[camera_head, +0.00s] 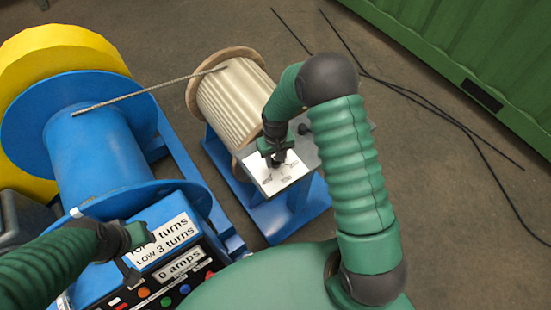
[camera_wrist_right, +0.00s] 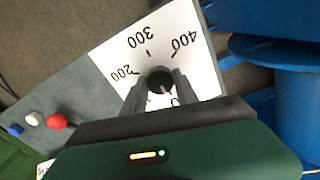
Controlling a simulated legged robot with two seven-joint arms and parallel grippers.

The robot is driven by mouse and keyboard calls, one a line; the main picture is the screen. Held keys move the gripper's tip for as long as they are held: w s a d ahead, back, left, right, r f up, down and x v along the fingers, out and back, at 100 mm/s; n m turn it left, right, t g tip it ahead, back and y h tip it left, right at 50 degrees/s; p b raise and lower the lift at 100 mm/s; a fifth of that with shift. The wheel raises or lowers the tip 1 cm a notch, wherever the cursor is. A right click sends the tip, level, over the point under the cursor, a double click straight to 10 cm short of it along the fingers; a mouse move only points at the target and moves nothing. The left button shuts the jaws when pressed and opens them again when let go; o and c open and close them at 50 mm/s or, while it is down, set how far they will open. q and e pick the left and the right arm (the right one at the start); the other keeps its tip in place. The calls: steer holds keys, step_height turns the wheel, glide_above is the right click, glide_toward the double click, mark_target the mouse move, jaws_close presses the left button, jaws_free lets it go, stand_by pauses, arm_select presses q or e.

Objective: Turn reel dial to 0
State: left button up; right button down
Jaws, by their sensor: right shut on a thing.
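The reel dial is a black knob (camera_wrist_right: 160,79) on a white scale plate (camera_wrist_right: 117,56) in the right wrist view. The plate reads 200, 300 and 400, with another figure mostly hidden by my fingers. A small pale mark shows on the knob's gripper side; its exact reading is unclear. My right gripper (camera_wrist_right: 160,88) is shut on the knob, one finger on each side. In the head view, my right gripper (camera_head: 276,156) is over the same plate (camera_head: 284,176), on the grey box by the reel. My left gripper (camera_head: 128,262) is by the control panel; its opening is unclear.
A cream-wound wooden reel (camera_head: 235,100) stands on a blue frame (camera_head: 300,212). A blue spool (camera_head: 98,155) and yellow wheel (camera_head: 45,65) are at left. The panel (camera_head: 180,262) reads "LOW 3 turns" and "0 amps". Red, white and blue buttons (camera_wrist_right: 56,121) sit beside the dial.

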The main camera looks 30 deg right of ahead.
steer(key=shift+w+r, duration=0.15)
steer(key=shift+w, duration=0.15)
steer(key=c, duration=1.3)
jaws_free()
steer(key=o, duration=0.4)
steer(key=shift+c, duration=0.2)
steer(key=shift+s, duration=0.1)
step_height(320, 180, up, 16)
steer(key=shift+r+b, duration=0.25)
steer(key=shift+b, duration=0.1)
